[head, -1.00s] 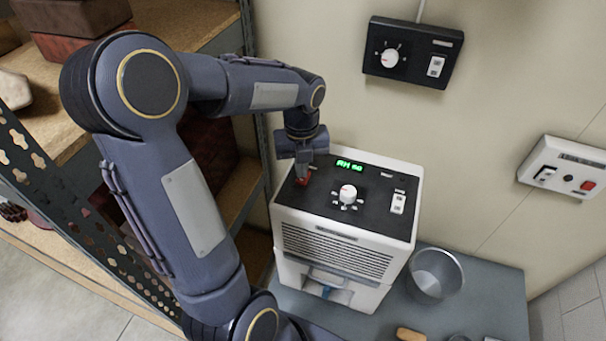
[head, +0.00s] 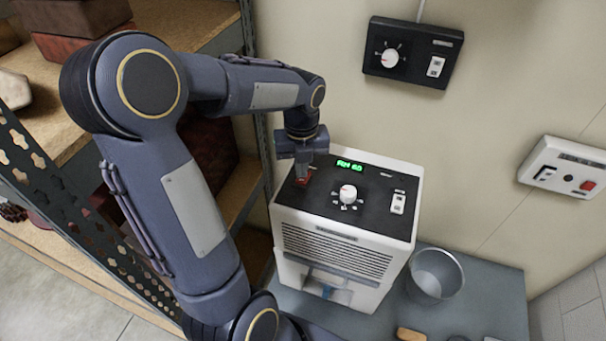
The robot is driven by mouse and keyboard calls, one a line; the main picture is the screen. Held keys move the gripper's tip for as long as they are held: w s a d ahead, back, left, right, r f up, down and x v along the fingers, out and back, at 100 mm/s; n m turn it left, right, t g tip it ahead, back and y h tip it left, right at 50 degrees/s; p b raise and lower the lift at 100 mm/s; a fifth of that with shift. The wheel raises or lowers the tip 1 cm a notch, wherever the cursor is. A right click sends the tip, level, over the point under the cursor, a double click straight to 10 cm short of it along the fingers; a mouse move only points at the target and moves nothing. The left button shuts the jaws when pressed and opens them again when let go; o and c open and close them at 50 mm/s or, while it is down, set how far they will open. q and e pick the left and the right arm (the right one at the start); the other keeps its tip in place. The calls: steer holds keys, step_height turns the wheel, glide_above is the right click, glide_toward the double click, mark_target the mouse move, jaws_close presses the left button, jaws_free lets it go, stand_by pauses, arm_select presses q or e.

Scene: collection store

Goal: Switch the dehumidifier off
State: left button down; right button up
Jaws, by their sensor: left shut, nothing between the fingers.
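The dehumidifier (head: 338,250) is a white box with a black top panel, standing on a grey-blue table. Its panel has a lit green display (head: 350,165), a white dial (head: 348,194), a white rocker switch (head: 398,203) and a dark red switch (head: 302,182) at the left. My left gripper (head: 303,174) points down at the red switch, its fingers shut and empty. The fingertips are at or very near the switch and partly hide it; I cannot tell whether they touch. My right gripper is not in view.
A black control box (head: 411,53) and a white control box (head: 566,168) with a red button are on the wall. A metal bucket (head: 436,274) stands right of the dehumidifier. Shelving with boxes (head: 82,27) is at the left.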

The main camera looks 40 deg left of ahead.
mark_target(301, 180)
arm_select(q)
steer(key=shift+f+b, duration=0.7)
steer(key=shift+f, duration=0.3)
stand_by(0.6)
step_height(301, 180, up, 7)
steer(key=p, duration=0.6)
steer(key=shift+r, duration=0.1)
stand_by(0.4)
